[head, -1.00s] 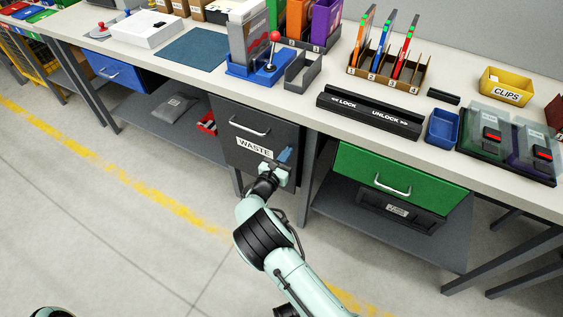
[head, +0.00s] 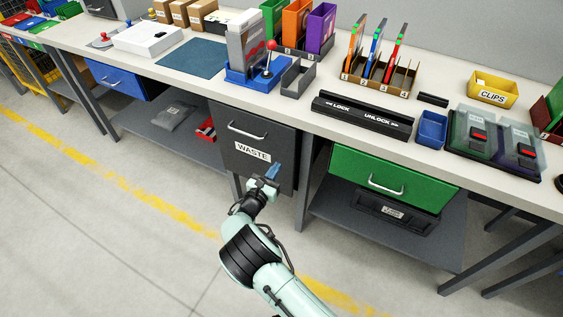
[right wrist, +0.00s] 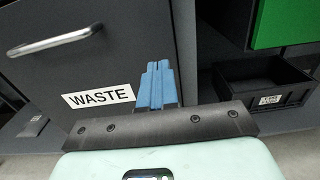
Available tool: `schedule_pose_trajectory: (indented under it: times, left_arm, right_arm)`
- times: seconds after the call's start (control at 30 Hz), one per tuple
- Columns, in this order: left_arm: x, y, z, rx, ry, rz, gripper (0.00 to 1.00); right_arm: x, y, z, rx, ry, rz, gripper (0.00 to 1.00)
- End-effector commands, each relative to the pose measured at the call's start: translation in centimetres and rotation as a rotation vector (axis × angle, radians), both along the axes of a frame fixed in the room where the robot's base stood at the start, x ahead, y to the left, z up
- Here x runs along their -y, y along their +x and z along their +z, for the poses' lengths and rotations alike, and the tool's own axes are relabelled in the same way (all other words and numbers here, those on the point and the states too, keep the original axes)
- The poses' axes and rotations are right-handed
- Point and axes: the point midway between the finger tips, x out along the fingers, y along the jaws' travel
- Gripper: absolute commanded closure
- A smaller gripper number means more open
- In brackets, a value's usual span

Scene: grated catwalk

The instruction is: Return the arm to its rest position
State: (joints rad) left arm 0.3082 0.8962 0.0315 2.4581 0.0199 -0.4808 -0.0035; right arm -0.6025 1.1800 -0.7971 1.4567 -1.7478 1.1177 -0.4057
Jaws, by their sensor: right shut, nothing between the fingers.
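My right arm reaches up from the bottom of the head view. Its gripper (head: 275,171) is shut and empty, its blue fingers together in front of the dark grey WASTE drawer (head: 228,138). In the right wrist view the closed fingers (right wrist: 157,86) stand just right of the WASTE label (right wrist: 97,95) on the drawer front. I cannot tell how wide the gap to the drawer front is. The left gripper does not show.
The long workbench (head: 205,90) runs across, with a green drawer (head: 395,180) right of the WASTE drawer and a blue drawer (head: 122,78) to the left. A lower shelf (head: 390,232) holds a black bin (head: 395,212). The floor (head: 80,220) in front is open.

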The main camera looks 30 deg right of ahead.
Motion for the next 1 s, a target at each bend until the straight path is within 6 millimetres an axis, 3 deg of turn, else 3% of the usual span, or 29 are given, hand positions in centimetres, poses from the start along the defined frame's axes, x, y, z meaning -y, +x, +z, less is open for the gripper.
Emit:
schedule_pose_trajectory:
  times: [0.1, 0.3, 0.57, 0.73, 0.83, 0.93, 1.0]
  left_arm:
    - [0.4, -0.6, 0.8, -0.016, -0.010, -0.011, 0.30]
    - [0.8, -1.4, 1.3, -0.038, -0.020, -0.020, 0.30]
    - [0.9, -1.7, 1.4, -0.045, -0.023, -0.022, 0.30]
    - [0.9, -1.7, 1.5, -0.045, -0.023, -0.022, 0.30]
    - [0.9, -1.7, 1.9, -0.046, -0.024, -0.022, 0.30]
    - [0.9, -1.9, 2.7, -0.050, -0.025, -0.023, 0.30]
    - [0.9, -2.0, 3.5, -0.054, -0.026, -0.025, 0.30]
  right_arm:
    - [-2.5, -1.7, 0.1, -0.004, -0.001, 0.004, 1.00]
    - [-5.3, -3.8, -0.1, -0.002, 0.001, 0.001, 1.00]
    - [-6.4, -4.6, -0.2, -0.003, 0.000, -0.001, 1.00]
    - [-6.2, -4.8, -0.4, -0.007, 0.006, -0.006, 1.00]
    - [-4.9, -5.8, -1.7, -0.041, 0.052, -0.046, 1.00]
    - [-2.4, -8.7, -4.7, -0.114, 0.167, -0.144, 1.00]
    - [-0.4, -12.0, -7.7, -0.178, 0.289, -0.249, 1.00]
